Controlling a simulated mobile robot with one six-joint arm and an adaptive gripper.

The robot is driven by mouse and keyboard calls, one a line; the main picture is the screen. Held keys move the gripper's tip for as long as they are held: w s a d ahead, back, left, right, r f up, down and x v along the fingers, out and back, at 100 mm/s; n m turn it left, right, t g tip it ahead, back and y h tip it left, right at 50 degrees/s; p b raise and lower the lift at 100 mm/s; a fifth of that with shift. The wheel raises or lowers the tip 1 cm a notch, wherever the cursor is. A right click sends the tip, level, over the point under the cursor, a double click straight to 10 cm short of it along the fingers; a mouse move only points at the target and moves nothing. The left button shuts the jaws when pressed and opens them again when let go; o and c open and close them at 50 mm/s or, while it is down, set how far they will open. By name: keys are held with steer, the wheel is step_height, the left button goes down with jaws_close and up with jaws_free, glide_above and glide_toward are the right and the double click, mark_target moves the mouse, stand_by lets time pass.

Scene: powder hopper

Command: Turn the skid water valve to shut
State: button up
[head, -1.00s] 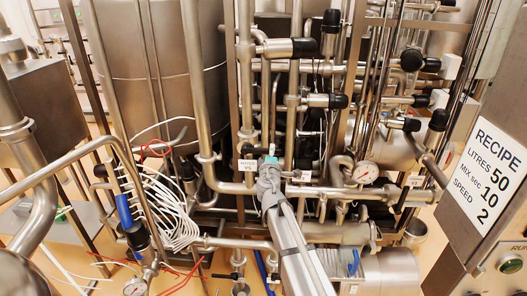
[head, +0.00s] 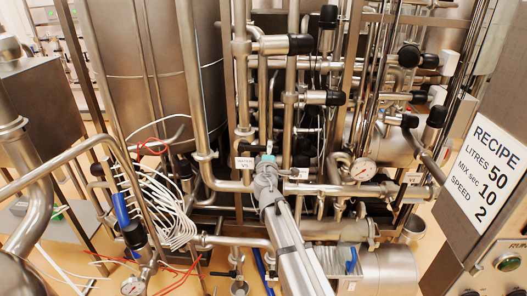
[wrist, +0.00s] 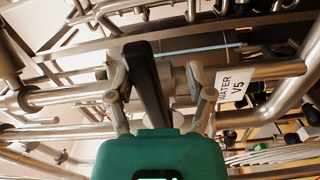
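The water valve's black lever (wrist: 148,82) stands between my gripper's two fingers in the wrist view. It runs roughly up and down in that picture, across the steel pipe (wrist: 275,70). A white tag reading WATER V5 (wrist: 232,88) hangs on the pipe just right of the fingers. My gripper (wrist: 161,75) is open around the lever; a gap shows on the lever's right side, and whether the left finger touches it I cannot tell. In the head view my gripper (head: 267,160) reaches the pipework just right of the tag (head: 245,163), and it partly hides the valve.
Steel pipes crowd the gripper on all sides. A large tank (head: 150,65) stands behind. The recipe panel (head: 490,170) is at far right.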

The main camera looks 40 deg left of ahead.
steer(key=v, duration=1.2)
steer(key=shift+s, duration=0.1)
stand_by(0.8)
